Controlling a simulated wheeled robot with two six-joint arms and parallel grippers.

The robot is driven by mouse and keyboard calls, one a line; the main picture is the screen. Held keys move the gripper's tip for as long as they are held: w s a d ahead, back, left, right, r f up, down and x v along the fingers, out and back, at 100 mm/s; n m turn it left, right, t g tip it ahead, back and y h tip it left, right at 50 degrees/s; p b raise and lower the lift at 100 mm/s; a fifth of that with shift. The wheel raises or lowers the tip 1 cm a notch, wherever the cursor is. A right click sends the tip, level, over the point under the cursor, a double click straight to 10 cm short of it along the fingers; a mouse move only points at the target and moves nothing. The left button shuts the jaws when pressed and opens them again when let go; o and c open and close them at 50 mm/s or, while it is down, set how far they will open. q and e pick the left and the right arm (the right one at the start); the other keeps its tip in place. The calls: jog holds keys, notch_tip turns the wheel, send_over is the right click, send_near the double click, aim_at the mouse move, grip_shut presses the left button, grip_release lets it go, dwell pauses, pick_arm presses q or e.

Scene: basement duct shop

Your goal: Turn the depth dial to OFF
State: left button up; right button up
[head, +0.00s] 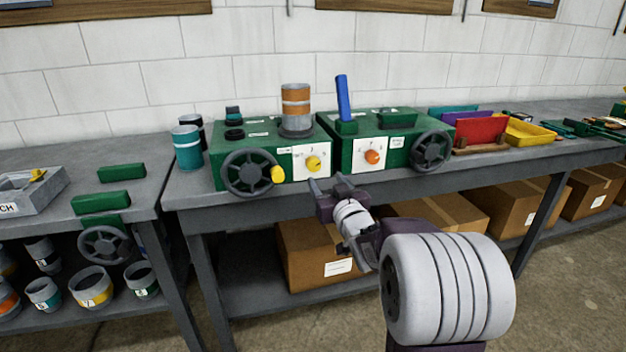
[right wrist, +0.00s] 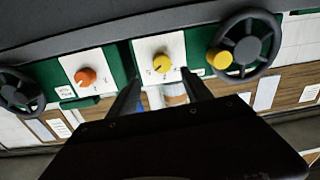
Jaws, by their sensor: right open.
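Two green machine boxes on the bench each carry a dial on a white plate. The left box (head: 222,172) has a yellow dial (head: 314,163); the right box (head: 345,155) has an orange dial (head: 373,157). The labels are too small to read, so I cannot tell which dial is the depth dial. My right gripper (head: 327,183) is open, just in front of and below the yellow dial. In the right wrist view, which shows the boxes upside down, the yellow dial (right wrist: 162,63) lies just beyond the spread fingertips (right wrist: 161,77), apparently untouched. The orange dial (right wrist: 85,76) is off to the left.
A handwheel (head: 247,174) with a yellow knob (head: 278,174) sits left of the yellow dial; another handwheel (head: 432,151) is right of the orange dial. A blue lever (head: 343,97) rises from the right box. The bench edge (head: 270,198) runs below.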

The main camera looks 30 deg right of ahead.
aim_at(315, 166)
jog(key=x, duration=0.9)
jog(key=shift+w+a+r+b, duration=0.1)
jog(key=shift+a+b, duration=0.1)
jog(key=shift+b, duration=0.1)
grip_shut()
